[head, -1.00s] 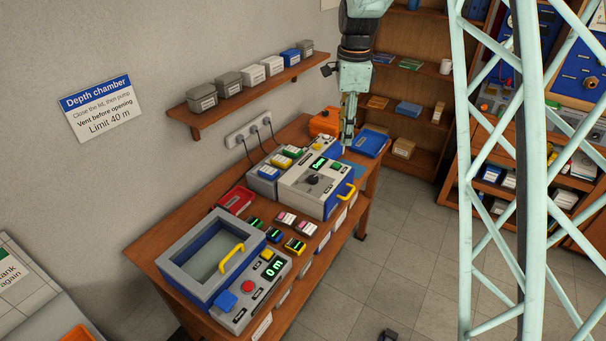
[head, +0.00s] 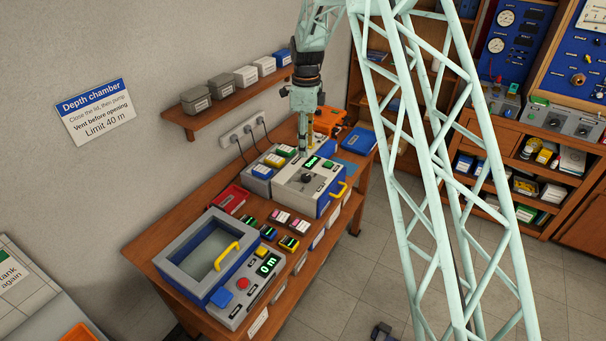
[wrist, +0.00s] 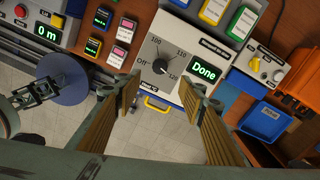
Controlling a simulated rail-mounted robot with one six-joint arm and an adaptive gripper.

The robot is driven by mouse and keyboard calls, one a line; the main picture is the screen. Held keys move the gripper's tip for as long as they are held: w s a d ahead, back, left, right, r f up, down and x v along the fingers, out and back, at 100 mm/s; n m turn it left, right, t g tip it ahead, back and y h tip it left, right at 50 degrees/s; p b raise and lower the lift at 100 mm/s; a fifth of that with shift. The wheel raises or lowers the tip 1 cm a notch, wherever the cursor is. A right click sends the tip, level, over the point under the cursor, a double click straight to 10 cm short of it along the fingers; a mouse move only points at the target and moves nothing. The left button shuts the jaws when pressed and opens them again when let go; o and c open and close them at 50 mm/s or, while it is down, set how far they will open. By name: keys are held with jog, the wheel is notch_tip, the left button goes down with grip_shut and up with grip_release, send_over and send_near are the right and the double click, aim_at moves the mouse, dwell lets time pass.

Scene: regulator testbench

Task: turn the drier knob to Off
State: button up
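The drier (head: 326,203) is a white-topped box with blue lower sides and a yellow handle, on the wooden bench. Its dark round knob (head: 308,179) is on top; it also shows in the wrist view (wrist: 158,67). Its white pointer seems to aim at the lower right, near the 120 label; Off is on the knob's left. The green display (wrist: 203,72) reads Done. My gripper (head: 304,152) is above the drier's back part. In the wrist view its ribbed fingers (wrist: 172,110) are wide apart with nothing between them. The knob lies beyond the fingertips, untouched.
The depth chamber (head: 185,277) stands at the bench's front, its display reading 0 m. Small coloured boxes (head: 280,225) lie between it and the drier. A blue tray (head: 358,141) and an orange case (head: 329,121) are behind. A wall shelf (head: 225,102) runs above.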

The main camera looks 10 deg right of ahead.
aim_at(306, 176)
dwell(0.3)
jog(key=shift+f+p, duration=0.85)
jog(key=shift+f, duration=6.05)
jog(key=c, duration=0.8)
jog(key=shift+c, duration=0.2)
